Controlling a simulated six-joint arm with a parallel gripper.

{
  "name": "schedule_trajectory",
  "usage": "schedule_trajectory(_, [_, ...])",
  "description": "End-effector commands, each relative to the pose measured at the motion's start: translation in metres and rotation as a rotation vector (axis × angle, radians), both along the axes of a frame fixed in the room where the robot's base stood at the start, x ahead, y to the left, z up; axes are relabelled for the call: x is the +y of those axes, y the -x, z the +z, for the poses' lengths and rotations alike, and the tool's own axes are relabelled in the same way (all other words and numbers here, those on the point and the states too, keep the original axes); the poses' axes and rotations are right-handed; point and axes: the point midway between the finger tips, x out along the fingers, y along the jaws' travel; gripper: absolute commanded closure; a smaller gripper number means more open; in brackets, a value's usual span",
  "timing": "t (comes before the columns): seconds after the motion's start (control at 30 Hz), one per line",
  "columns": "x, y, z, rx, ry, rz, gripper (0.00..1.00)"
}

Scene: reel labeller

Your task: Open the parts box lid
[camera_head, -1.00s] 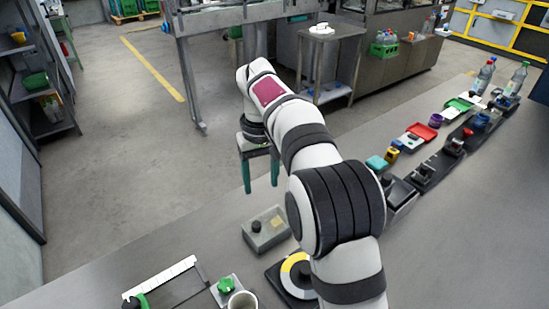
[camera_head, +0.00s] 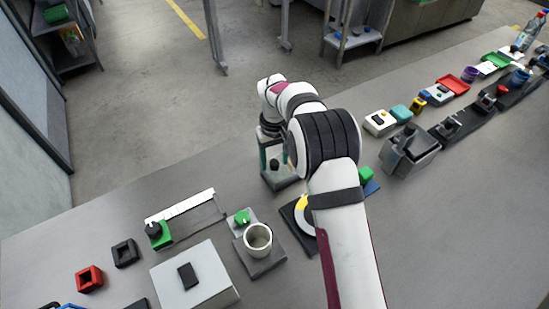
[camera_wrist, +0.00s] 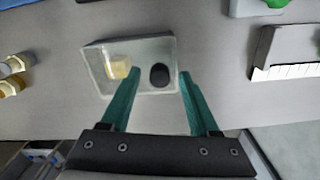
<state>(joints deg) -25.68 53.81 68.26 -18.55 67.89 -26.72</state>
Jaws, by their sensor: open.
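The parts box (camera_head: 280,182) is a low grey box near the far edge of the bench, partly hidden by my arm in the head view. In the wrist view the box (camera_wrist: 100,72) has a see-through lid with a round black knob (camera_wrist: 159,76), and a pale yellow part (camera_wrist: 119,68) shows inside. The lid lies shut. My gripper (camera_head: 276,166) points down over the box. In the wrist view the teal fingers of my gripper (camera_wrist: 160,73) are open, one on each side of the knob; contact cannot be seen.
A cup (camera_head: 258,238) on a dark base and a green-knobbed block (camera_head: 242,218) stand nearby. A round yellow-and-white dial (camera_head: 305,212) sits close to my arm. A grey box with a handle (camera_head: 410,150) stands to the right. The bench's far edge is just beyond the parts box.

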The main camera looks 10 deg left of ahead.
Motion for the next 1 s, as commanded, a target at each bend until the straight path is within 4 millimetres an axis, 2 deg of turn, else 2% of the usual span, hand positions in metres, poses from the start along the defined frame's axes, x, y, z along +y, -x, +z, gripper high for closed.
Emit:
schedule_trajectory(0.13, [0.0,0.0,0.0002,0.0,0.0,0.0,0.38])
schedule_trajectory(0.17, [0.0,0.0,0.0003,0.0,0.0,0.0,0.42])
schedule_trajectory(0.4, [-0.0001,-0.0001,0.0006,0.0,0.0,0.0,0.85])
schedule_trajectory(0.5, [-0.0001,-0.0001,0.0007,0.0,0.0,0.0,1.0])
schedule_trajectory(1.0, [0.0,-0.0001,0.0011,0.0,0.0,0.0,1.0])
